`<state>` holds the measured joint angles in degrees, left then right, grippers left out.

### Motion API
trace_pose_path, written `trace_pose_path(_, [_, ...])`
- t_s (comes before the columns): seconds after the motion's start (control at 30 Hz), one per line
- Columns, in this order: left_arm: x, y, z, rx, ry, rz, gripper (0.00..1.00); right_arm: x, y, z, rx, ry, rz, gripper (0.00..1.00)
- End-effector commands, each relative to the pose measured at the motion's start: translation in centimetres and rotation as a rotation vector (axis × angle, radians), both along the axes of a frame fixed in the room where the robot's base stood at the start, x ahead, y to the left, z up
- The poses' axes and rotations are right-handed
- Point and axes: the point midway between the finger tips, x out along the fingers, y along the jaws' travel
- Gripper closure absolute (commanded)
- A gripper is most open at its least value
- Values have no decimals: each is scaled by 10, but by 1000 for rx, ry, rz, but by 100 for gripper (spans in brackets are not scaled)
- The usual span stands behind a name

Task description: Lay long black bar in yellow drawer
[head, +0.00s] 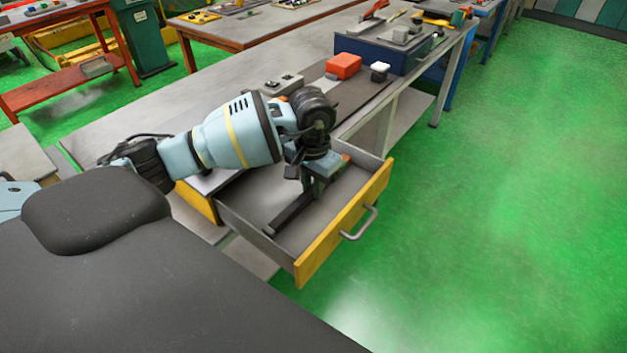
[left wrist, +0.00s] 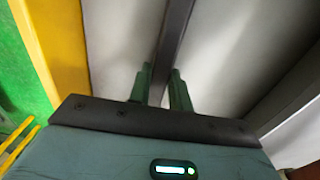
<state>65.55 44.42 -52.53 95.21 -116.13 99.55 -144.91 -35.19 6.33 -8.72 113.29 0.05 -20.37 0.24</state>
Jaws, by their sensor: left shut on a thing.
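The long black bar (head: 289,215) is inside the open yellow drawer (head: 343,228), slanting along the drawer's length. My left gripper (head: 316,186) reaches down into the drawer and is shut on the bar. In the left wrist view the two green fingers (left wrist: 162,88) stand on either side of the bar (left wrist: 174,40), which runs away between them. The drawer's yellow front (left wrist: 58,45) shows at the left of that view. I cannot tell whether the bar touches the drawer floor. Part of the bar is hidden behind the gripper. My right gripper is not in view.
The drawer is pulled out from the grey workbench (head: 165,117). A red box (head: 343,66), a small white-topped object (head: 380,71) and a blue box (head: 383,54) stand on the bench beyond my arm. Green floor (head: 500,220) to the right is clear.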

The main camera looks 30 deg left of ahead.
Motion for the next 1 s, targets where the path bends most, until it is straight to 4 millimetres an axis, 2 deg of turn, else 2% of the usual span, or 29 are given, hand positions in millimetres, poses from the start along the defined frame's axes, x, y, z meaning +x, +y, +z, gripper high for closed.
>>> trace_pose_path(0.23, [1, 0, 1, 0, -3, 0, 100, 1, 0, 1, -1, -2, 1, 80])
trace_pose_path(0.27, [1, 0, 1, 0, -3, 0, 79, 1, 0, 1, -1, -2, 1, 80])
trace_pose_path(0.4, [0, 0, 1, 0, -2, 0, 61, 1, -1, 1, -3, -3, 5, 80])
trace_pose_path(0.47, [0, 0, 1, 0, -2, 0, 55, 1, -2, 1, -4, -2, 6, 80])
trace_pose_path(1.0, [0, 0, 0, 0, 0, 0, 55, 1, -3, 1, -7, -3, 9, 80])
